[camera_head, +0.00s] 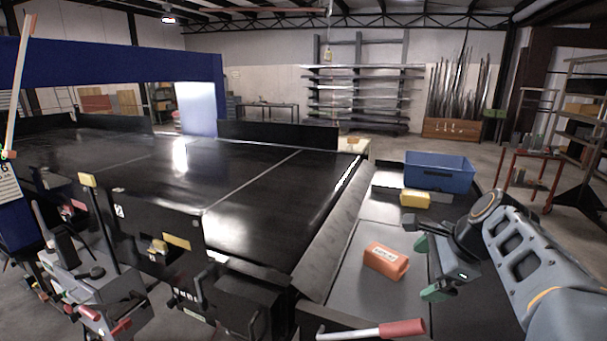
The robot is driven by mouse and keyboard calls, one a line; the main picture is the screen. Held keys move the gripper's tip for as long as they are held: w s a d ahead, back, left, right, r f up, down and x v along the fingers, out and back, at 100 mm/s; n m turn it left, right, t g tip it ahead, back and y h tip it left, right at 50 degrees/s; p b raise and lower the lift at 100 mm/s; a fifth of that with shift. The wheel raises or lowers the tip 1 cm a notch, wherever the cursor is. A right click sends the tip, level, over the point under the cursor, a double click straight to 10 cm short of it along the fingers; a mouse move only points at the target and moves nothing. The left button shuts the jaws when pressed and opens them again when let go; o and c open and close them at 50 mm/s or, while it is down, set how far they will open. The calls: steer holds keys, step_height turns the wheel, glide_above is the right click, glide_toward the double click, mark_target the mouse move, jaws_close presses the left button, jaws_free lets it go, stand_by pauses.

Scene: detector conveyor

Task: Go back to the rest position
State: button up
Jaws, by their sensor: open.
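My gripper (428,268) is at the right of the view, at the end of my grey arm. Its green-tipped fingers are apart and nothing is between them. It hangs over the grey side table, just right of an orange block (385,260) with a pale label. The block lies on the table and looks apart from the fingers. A yellow block (415,199) lies farther back, in front of a blue bin (438,173). The bin's inside is mostly hidden.
A wide black conveyor (190,180) fills the middle and left, under a blue gantry (110,65). A red-handled lever (400,328) sticks out at the bottom front. A red cart (530,165) and shelves stand at the right. Grey table (375,212) is bare left of the yellow block.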

steer(key=s+a+f+n+h, duration=0.2)
steer(key=s+a+f+n, duration=0.3)
steer(key=n, duration=0.4)
steer(key=s+a+f+n+h, duration=0.2)
steer(key=s+a+f+n, duration=0.1)
steer(key=s+n, duration=0.5)
step_height(320, 180, down, 13)
steer(key=w+n+b, duration=0.1)
steer(key=n+b, duration=0.1)
steer(key=b, duration=0.8)
steer(key=shift+w, duration=0.3)
